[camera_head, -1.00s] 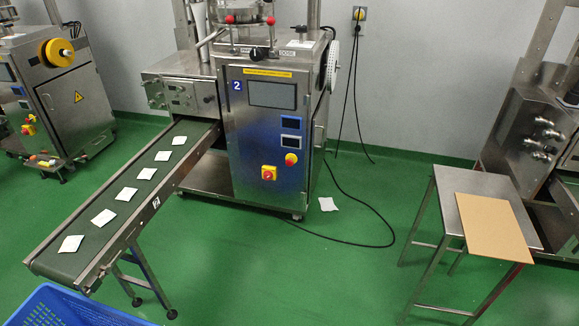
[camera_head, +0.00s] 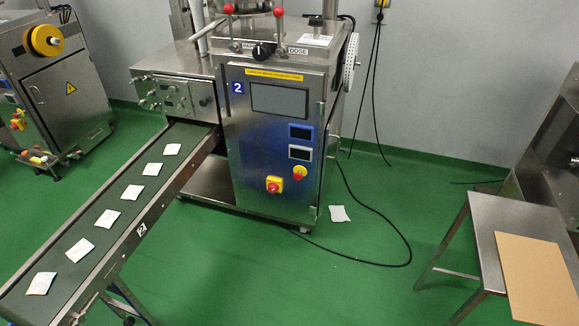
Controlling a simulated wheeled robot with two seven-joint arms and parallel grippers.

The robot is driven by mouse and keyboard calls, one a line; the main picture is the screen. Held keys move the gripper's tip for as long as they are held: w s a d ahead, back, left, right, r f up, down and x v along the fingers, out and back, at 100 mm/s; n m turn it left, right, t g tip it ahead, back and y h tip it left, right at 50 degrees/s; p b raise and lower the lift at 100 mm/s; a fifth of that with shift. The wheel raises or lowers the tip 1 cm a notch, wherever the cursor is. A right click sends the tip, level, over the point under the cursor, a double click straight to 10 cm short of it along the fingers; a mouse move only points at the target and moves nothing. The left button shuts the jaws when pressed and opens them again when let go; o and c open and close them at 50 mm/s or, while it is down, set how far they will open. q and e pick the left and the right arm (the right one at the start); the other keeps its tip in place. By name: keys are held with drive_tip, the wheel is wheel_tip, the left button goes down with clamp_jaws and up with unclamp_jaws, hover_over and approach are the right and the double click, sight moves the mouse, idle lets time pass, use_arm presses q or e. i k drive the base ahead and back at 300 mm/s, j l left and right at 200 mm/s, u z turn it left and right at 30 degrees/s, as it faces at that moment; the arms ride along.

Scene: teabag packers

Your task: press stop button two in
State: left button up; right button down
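The packing machine marked with a blue "2" (camera_head: 245,145) stands ahead, a little left of the middle. On its front door, low down, is a red round control on a yellow square plate (camera_head: 274,185). Up and right of it is a red button on a round yellow base (camera_head: 299,172). I cannot tell from here which is the stop button, or whether either is pressed in. Above them are a dark screen (camera_head: 279,100) and two small displays (camera_head: 300,132). Neither of my grippers is in view.
A conveyor (camera_head: 120,207) with several white teabag packets runs from the machine toward the lower left. A metal table (camera_head: 485,235) with a brown board (camera_head: 540,275) stands at right. A black cable (camera_head: 385,265) and a white packet (camera_head: 340,213) lie on the green floor.

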sight(298, 176)
drive_tip(key=i+l+u, duration=0.15)
drive_tip(key=i, duration=0.3)
drive_tip(key=i+l+u, duration=0.1)
drive_tip(key=i, duration=0.4)
drive_tip(key=i+l+u, duration=0.15)
drive_tip(key=i+l, duration=0.2)
drive_tip(key=i, duration=0.1)
